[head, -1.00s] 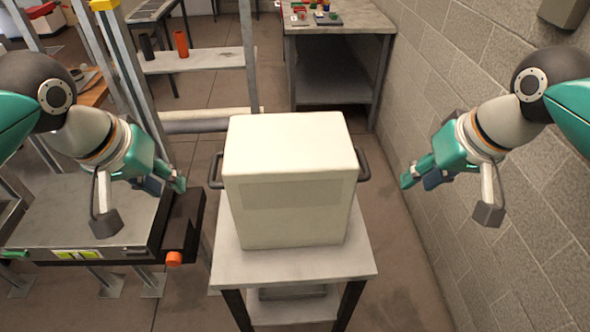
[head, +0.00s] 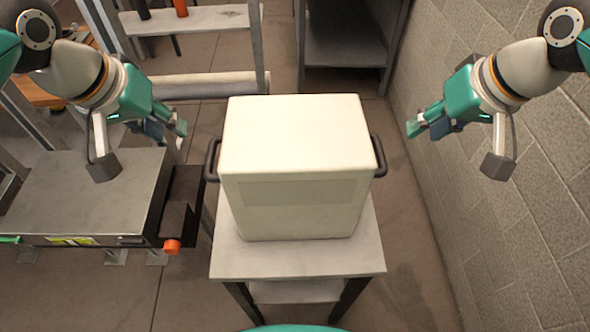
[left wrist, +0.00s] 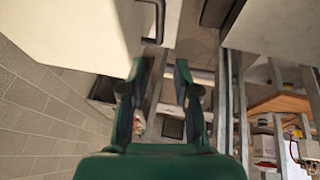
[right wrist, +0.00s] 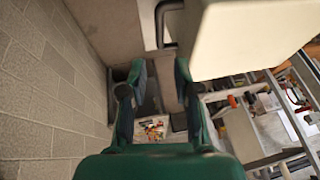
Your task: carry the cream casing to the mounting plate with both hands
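The cream casing (head: 295,165) stands upright on a small grey stand (head: 300,258) in the middle of the head view. It has a dark handle on its left side (head: 211,159) and another on its right side (head: 379,155). My left gripper (head: 183,132) is open and empty, to the left of the left handle and apart from it. My right gripper (head: 410,130) is open and empty, to the right of the right handle and apart from it. The casing also shows in the left wrist view (left wrist: 70,35) and the right wrist view (right wrist: 250,38). I cannot make out the mounting plate.
A grey-topped bench (head: 85,195) with an orange knob (head: 172,246) stands at the left. A block wall (head: 520,190) runs close along the right. A grey workbench (head: 350,45) is at the back. Floor shows between the stand and the wall.

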